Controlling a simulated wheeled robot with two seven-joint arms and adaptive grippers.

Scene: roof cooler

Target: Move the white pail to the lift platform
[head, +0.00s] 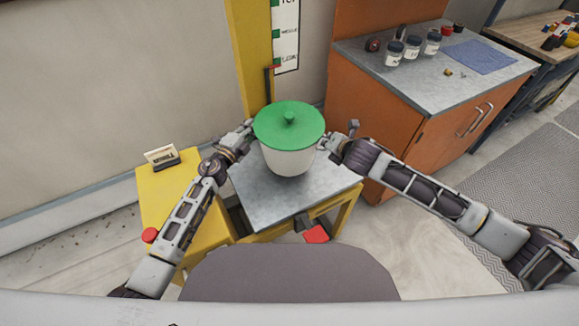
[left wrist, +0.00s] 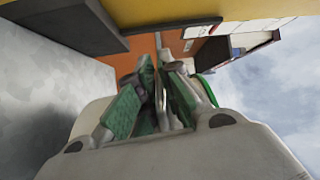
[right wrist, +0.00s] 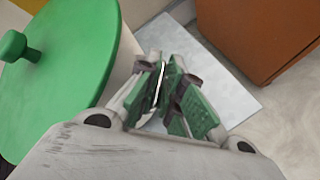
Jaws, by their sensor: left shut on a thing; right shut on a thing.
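The white pail (head: 290,162) has a green lid (head: 272,126) with a round knob. It is upright over the grey metal top of the lift platform (head: 268,206); I cannot tell whether it touches the top. My left gripper (head: 250,128) is at the pail's left side and is shut on a thin handle there. My right gripper (head: 324,142) is at its right side and is shut on a thin handle, seen between the fingers in the right wrist view (right wrist: 160,92). The green lid also shows in the right wrist view (right wrist: 75,75). The pail's lower far side is hidden.
A yellow stand (head: 165,190) with a small sign (head: 161,156) and a red button (head: 149,235) is left of the platform. An orange cabinet (head: 375,130) with jars (head: 394,53) on its top stands behind right. A red pedal (head: 316,234) is low in front.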

